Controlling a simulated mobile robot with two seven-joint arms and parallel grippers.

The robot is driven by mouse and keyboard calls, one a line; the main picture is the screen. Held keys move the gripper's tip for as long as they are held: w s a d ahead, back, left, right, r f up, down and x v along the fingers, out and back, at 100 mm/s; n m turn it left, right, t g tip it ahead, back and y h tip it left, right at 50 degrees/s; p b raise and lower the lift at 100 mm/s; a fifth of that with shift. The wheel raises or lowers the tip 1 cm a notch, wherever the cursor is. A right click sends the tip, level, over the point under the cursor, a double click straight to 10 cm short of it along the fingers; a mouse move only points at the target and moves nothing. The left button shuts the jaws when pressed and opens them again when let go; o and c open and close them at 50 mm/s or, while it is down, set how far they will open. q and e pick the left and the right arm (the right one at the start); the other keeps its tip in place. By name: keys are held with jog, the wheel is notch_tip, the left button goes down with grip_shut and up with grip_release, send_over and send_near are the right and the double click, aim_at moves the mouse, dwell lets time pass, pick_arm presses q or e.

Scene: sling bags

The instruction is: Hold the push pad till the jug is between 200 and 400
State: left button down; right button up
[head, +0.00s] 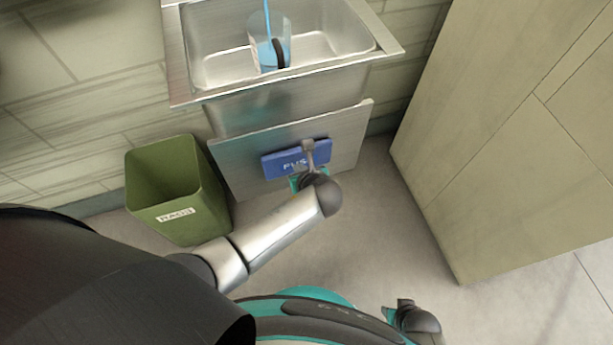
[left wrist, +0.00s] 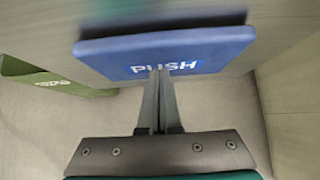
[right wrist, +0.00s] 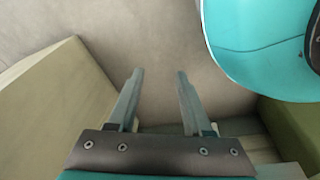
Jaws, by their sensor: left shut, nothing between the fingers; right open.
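The blue push pad (head: 275,165) is on the front panel below the sink, with white lettering. It also shows in the left wrist view (left wrist: 110,55), where the word PUSH is readable. My left gripper (head: 308,145) is shut and empty, its fingertips at the pad's face, over or against the lettering. The clear jug (head: 258,45) stands in the sink with a blue stream of water coming down into it. Its dark handle faces right. Marks on the jug are too small to read. My right gripper (right wrist: 160,75) is open and empty above the floor, away from the pad.
The steel sink (head: 215,85) is set against a tiled wall. A green bin (head: 190,190) labelled RAGS stands left of the panel. A large pale cabinet (head: 500,130) rises on the right. The grey floor (head: 375,235) between is clear.

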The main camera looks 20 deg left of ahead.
jog(key=s+d+p, duration=0.4)
jog(key=s+p, duration=0.1)
jog(key=s, duration=0.3)
pick_arm(q)
jog(key=p+v, duration=0.7)
jog(key=v, duration=0.5)
pick_arm(e)
jog(key=s+a+r+g, duration=0.1)
jog(key=s+a+r, duration=0.3)
jog(key=r, duration=0.1)
jog(key=shift+s+r, duration=0.3)
jog(key=shift+s, duration=0.1)
pick_arm(q)
jog(key=s+a+f+n+g+h, duration=0.1)
jog(key=s+a+f+n+g, duration=0.1)
jog(key=s+f+n, duration=0.4)
jog(key=s+a+f+n+g+h, duration=0.2)
jog(key=s+a+f+n, duration=0.3)
jog(key=s+n, duration=0.7)
jog(key=s+a+f+n+g+h, duration=0.2)
jog(key=s+a+f+n, duration=0.2)
jog(key=s+f+n, duration=0.4)
jog(key=s, duration=0.3)
jog(key=shift+s+f+n, duration=0.15)
jog(key=shift+s+n, duration=0.25)
